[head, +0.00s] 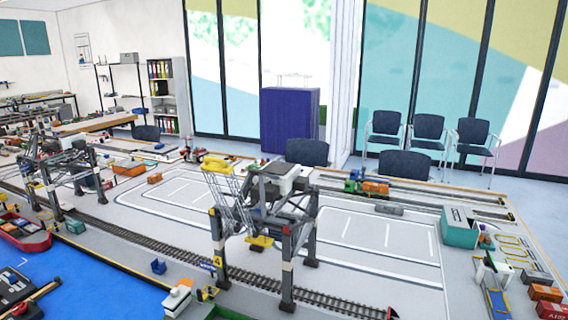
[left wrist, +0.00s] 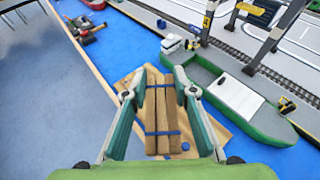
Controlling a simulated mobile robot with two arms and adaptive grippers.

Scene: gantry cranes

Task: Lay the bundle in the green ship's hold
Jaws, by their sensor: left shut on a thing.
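The bundle (left wrist: 157,115) is several brown wooden planks tied with blue straps, seen in the left wrist view. My left gripper (left wrist: 158,84) is shut on it, with a green-padded finger on each long side. The green ship (left wrist: 275,126) lies to the upper right of the bundle, apart from it, on the blue surface. It has a white cabin at its far end and a pale rectangular panel (left wrist: 237,98) amidships. A darker green recess lies between them. My right gripper is not in view.
A tan board (left wrist: 218,118) lies beneath the bundle; I cannot tell if they touch. A gantry crane (head: 270,195) straddles the rail track beside the ship. A red ship (head: 25,240) and a small blue box (head: 158,267) are farther left. Blue surface around the ship is largely clear.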

